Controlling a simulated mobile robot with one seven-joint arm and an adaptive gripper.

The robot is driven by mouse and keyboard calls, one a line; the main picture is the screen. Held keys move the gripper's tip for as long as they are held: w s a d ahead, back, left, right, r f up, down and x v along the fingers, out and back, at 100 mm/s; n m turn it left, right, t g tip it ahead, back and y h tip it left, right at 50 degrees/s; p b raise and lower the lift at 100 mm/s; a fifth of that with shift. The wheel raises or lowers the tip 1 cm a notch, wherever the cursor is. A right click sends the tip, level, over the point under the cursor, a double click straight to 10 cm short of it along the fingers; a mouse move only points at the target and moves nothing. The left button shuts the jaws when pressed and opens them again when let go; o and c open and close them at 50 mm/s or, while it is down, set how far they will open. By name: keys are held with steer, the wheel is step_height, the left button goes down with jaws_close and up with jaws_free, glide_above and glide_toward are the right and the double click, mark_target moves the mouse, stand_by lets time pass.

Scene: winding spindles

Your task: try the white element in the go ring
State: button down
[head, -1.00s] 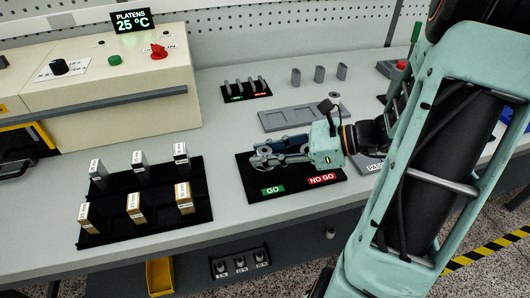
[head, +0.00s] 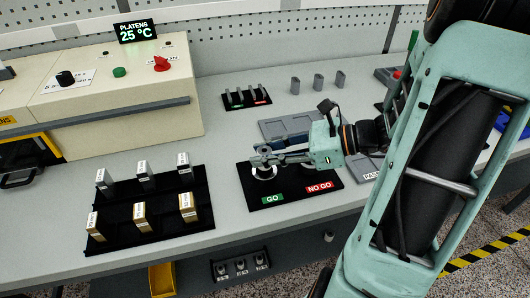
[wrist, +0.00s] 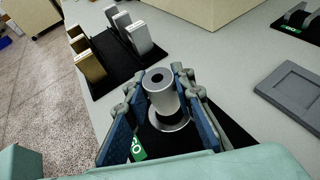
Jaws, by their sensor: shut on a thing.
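My gripper (head: 264,161) is over the GO side of the black gauge board (head: 252,196). In the wrist view its fingers (wrist: 160,112) are shut on a pale grey-white hollow cylinder (wrist: 161,92), the white element, with a dark hole in its top. The cylinder is roughly upright. The bright metal go ring (wrist: 172,123) shows around its lower end; it also shows below the fingers in the head view (head: 264,174). I cannot tell whether the cylinder's foot is above or inside the ring. The no-go ring is mostly hidden behind my gripper.
A black rack (head: 150,236) with several grey and tan labelled blocks stands to the left. A grey recessed tray (head: 272,129), a small black stand (head: 247,105) and grey posts (head: 318,81) are behind. The cream platen machine (head: 120,95) fills the back left.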

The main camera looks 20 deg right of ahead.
steer(key=shift+r+p, duration=1.6)
steer(key=shift+r, duration=0.2)
